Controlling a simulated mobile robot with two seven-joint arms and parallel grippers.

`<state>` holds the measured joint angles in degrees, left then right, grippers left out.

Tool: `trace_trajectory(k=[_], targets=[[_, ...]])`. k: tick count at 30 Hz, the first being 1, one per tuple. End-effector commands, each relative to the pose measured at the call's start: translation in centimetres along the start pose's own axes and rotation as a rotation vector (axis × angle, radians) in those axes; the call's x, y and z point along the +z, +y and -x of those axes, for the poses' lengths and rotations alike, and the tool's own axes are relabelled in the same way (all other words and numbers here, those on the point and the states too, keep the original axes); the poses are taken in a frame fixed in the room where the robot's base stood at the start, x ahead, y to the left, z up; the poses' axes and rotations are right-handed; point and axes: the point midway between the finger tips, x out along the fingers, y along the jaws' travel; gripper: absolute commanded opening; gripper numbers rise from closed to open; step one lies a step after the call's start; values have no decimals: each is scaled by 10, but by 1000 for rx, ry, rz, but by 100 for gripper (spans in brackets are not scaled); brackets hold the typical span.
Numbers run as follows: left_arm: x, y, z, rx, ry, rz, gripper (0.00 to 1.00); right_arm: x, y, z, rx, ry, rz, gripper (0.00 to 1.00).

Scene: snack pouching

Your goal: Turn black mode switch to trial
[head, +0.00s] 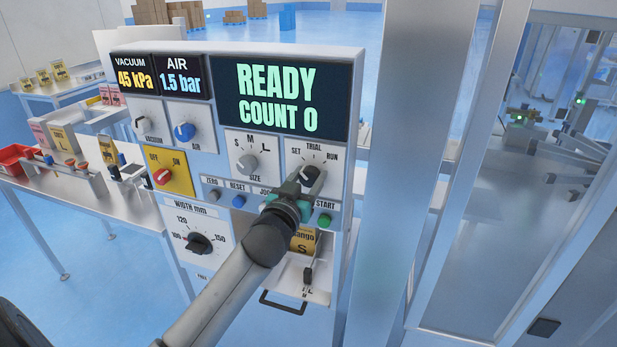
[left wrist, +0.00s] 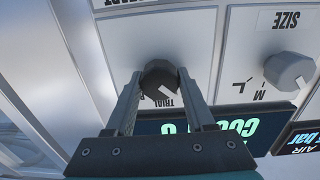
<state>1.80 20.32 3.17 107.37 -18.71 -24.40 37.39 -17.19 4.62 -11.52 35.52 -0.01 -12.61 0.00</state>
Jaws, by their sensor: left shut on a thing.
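The black mode switch (head: 310,175) is a round knob on the white panel, with SET, TRIAL and RUN around it. My left gripper (head: 302,184) reaches it from below and partly covers it in the head view. In the left wrist view the left gripper (left wrist: 161,92) has one finger on each side of the mode switch (left wrist: 157,77), shut on it. That view is upside down. The knob's white line slants down and right, close to the TRIAL lettering; exact alignment is unclear. My right gripper is not in view.
The display (head: 279,97) reads READY, COUNT 0. The grey SIZE knob (head: 246,163) is left of the mode switch. A green START button (head: 324,220) sits just below, close to my gripper. A metal post (head: 408,150) stands to the right.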

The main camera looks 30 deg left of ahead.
Motion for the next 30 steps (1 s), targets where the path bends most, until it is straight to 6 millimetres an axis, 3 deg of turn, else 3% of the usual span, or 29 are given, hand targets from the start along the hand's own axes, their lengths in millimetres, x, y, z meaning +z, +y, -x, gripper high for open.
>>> trace_trajectory(k=[11,30], targets=[[0,0,0,0,-7,-137,0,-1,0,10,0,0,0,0],[0,2,0,1,-17,-638,0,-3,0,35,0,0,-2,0]])
